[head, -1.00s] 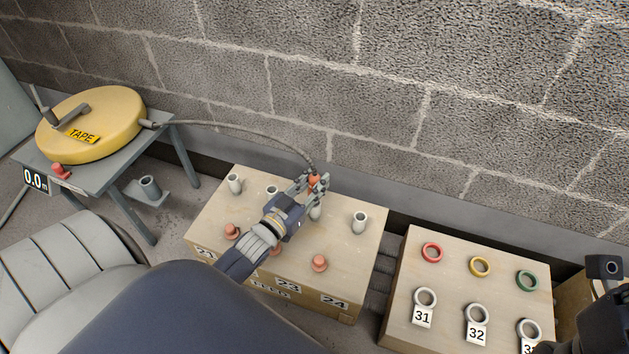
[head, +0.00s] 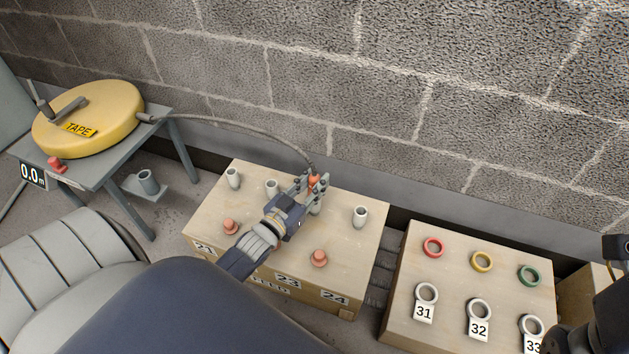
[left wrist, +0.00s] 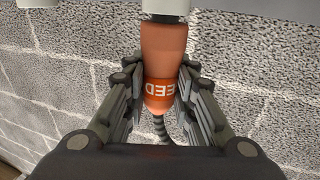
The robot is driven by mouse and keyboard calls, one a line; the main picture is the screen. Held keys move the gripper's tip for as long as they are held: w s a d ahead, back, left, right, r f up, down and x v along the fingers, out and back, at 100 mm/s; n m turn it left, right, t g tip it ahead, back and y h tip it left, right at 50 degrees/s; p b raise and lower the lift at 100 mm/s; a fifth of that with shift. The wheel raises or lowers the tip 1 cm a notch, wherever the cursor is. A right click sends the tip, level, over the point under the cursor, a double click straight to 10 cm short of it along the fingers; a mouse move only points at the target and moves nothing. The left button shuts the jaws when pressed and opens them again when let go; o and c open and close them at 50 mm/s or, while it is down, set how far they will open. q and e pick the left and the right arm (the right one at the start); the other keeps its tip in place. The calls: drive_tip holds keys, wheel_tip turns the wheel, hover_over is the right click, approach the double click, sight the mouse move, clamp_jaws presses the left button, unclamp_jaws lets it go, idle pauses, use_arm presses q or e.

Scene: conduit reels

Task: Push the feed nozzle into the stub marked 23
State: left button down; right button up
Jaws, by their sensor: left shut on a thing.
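The feed nozzle (head: 314,180) is orange, with its grey hose rising from its top. My left gripper (head: 312,187) is shut on it, with a finger on each side of its FEED band in the left wrist view (left wrist: 161,88). The nozzle is above the third pale stub (head: 316,207) from the left, in line with the label 23 (head: 287,281). In the left wrist view its far end meets a pale cylinder (left wrist: 165,6) with a dark ring between them; how deep it sits I cannot tell. Part of my right arm's dark end (head: 614,250) shows at the right edge, its jaws unclear.
Other stubs stand on the same wooden box (head: 345,190), with orange caps (head: 319,258) in front. The hose arcs to a yellow tape reel (head: 88,118) on a grey table. A second box (head: 450,300) with coloured rings is at the right; the block wall is close behind.

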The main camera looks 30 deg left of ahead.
use_arm(q)
drive_tip(key=shift+f, duration=0.25)
drive_tip(key=c, duration=1.2)
unclamp_jaws()
drive_tip(key=shift+c, duration=0.2)
drive_tip(key=shift+o, duration=0.4)
drive_tip(key=o, duration=0.4)
